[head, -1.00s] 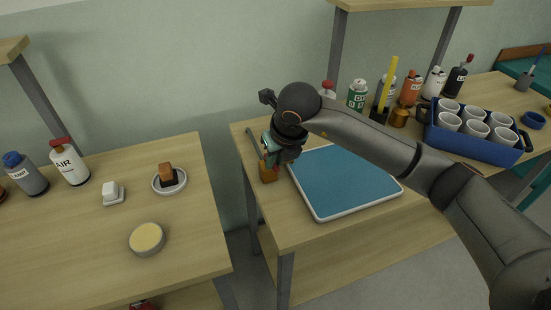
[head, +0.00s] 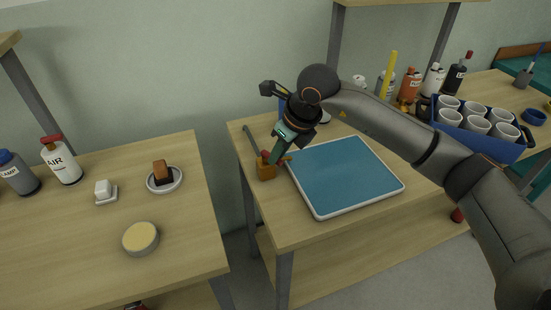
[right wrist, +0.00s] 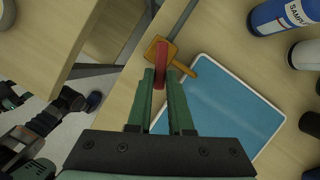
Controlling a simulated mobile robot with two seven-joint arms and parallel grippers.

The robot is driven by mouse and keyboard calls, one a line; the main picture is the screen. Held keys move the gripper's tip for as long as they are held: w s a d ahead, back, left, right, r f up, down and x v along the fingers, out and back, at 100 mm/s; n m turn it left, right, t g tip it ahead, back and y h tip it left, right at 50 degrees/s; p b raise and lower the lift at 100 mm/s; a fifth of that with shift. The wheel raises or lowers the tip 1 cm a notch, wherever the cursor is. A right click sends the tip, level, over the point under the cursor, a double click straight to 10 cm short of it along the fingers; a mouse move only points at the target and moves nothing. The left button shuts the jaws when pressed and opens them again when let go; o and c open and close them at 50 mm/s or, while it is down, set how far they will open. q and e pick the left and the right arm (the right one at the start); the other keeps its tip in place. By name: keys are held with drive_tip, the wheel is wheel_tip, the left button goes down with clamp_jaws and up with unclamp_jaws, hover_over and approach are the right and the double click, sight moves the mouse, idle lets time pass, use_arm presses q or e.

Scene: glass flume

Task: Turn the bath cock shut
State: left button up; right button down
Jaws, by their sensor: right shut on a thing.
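The bath cock (head: 265,172) is a brass-coloured body with a grey pipe, at the left corner of the right-hand table. In the right wrist view its brass body (right wrist: 157,47) has a short spout pointing toward the white-rimmed blue bath (right wrist: 235,100). The bath also lies flat in the head view (head: 345,175). My right gripper (head: 275,156) reaches down to the cock from above. In the right wrist view its green fingers (right wrist: 160,80) are shut on the red handle (right wrist: 161,62).
A blue rack of white cups (head: 475,130) and several bottles stand at the right. The left table (head: 80,235) holds a round yellow-topped dish (head: 141,238), a small plate (head: 165,182) and bottles. A gap separates the tables. A blue bottle (right wrist: 285,15) stands behind the bath.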

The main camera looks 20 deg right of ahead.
drive_tip(key=n, duration=0.1)
drive_tip(key=d+n+y, duration=0.1)
drive_tip(key=shift+w+n+b, duration=0.35)
drive_tip(key=shift+w+n, duration=0.05)
use_arm(q)
drive_tip(key=shift+w+f, duration=0.1)
drive_tip(key=shift+w, duration=0.15)
use_arm(e)
drive_tip(key=w+n+g, duration=0.1)
drive_tip(key=n, duration=0.2)
drive_tip(key=w+n+g+y, duration=0.1)
drive_tip(key=n, duration=0.2)
drive_tip(key=w+d+n+g, duration=0.1)
drive_tip(key=n, duration=0.2)
drive_tip(key=shift+n+g, duration=0.3)
drive_tip(key=shift+g, duration=0.1)
use_arm(q)
drive_tip(key=shift+d, duration=0.1)
use_arm(e)
drive_tip(key=c, duration=0.8)
unclamp_jaws()
drive_tip(key=shift+d+r, duration=0.1)
